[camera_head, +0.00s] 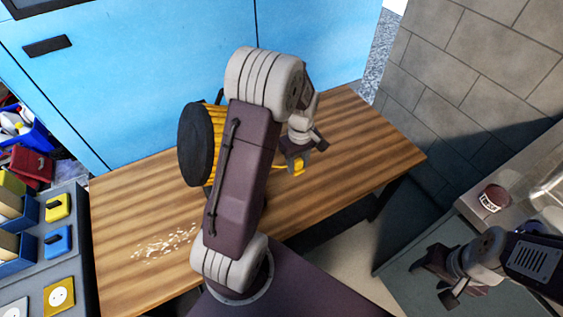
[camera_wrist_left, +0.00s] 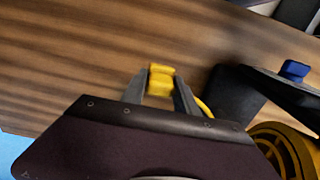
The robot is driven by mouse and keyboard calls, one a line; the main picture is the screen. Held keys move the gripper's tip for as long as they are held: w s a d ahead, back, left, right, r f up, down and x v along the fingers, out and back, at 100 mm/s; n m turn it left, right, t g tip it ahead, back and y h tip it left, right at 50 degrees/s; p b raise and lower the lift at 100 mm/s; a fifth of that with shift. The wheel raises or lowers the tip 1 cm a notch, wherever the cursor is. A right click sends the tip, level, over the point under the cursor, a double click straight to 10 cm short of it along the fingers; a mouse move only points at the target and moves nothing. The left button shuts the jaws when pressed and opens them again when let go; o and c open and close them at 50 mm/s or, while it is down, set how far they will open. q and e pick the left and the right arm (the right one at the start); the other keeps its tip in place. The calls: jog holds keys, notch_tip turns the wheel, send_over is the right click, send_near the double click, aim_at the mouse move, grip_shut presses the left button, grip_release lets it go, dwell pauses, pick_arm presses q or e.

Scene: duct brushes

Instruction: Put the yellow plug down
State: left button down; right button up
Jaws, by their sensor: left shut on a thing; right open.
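The yellow plug (camera_wrist_left: 161,80) is between the fingers of my left gripper (camera_wrist_left: 160,95) in the left wrist view, and the gripper is shut on it. In the head view the left gripper (camera_head: 301,160) is over the right part of the wooden table (camera_head: 350,135), with a little of the yellow plug (camera_head: 298,168) showing below it. A yellow cable (camera_wrist_left: 205,108) shows beside the right finger. I cannot tell whether the plug touches the table. My right gripper (camera_head: 438,277) is open and empty at the lower right, away from the table.
A black and yellow round machine (camera_head: 196,145) stands on the table, partly behind my left arm. Pale crumbs (camera_head: 165,242) lie at the table's front left. Blue cabinets (camera_head: 150,70) stand behind. A side counter (camera_head: 490,200) is at right. Yellow and blue sockets (camera_head: 58,207) are at left.

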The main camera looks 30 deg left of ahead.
pick_arm(q)
jog(key=shift+w+d+r, duration=0.1)
jog(key=shift+d+r, duration=0.3)
jog(key=shift+d, duration=0.25)
jog(key=shift+w+d+r, duration=0.15)
jog(key=shift+d+r, duration=0.25)
jog(key=shift+d, duration=0.25)
jog(key=shift+w+d+r, duration=0.1)
jog(key=shift+d+r, duration=0.3)
jog(key=shift+d, duration=0.25)
